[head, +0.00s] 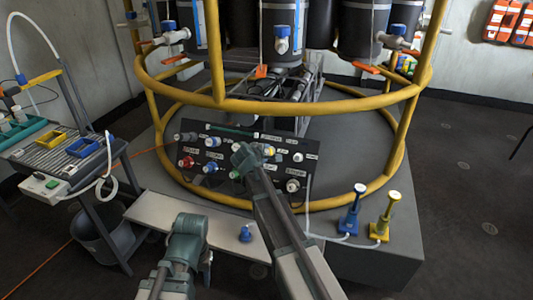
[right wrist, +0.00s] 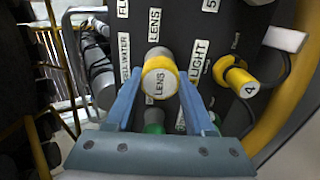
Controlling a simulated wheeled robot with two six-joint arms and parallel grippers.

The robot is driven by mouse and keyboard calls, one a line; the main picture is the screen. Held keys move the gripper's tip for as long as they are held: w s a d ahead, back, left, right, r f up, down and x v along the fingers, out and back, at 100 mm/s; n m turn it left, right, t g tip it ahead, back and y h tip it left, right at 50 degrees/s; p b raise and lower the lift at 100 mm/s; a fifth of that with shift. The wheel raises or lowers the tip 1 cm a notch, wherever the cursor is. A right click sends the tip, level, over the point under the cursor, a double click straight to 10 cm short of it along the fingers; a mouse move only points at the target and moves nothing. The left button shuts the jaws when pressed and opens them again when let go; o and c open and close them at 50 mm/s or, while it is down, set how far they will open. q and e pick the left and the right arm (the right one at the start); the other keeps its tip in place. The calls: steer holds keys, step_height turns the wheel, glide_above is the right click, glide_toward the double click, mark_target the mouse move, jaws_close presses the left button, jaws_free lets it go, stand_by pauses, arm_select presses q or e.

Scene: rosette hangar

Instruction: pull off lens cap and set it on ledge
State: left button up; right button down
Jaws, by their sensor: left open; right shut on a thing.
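In the head view my right gripper (head: 244,158) is at the dark panel (head: 222,143) and hides the cap. The pale ledge (head: 155,212) runs below the panel. My left gripper (head: 190,222) is open and empty in front of the ledge.
A blue cap-like piece (head: 245,233) stands on the ledge, right of my left gripper. Several other connectors crowd the panel, including a yellow one marked 4 (right wrist: 238,80). Blue (head: 350,215) and yellow (head: 385,220) plungers stand at right.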

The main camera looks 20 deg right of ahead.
steer(key=p+v, duration=0.3)
steer(key=v, duration=0.3)
stand_by(1.2)
stand_by(0.4)
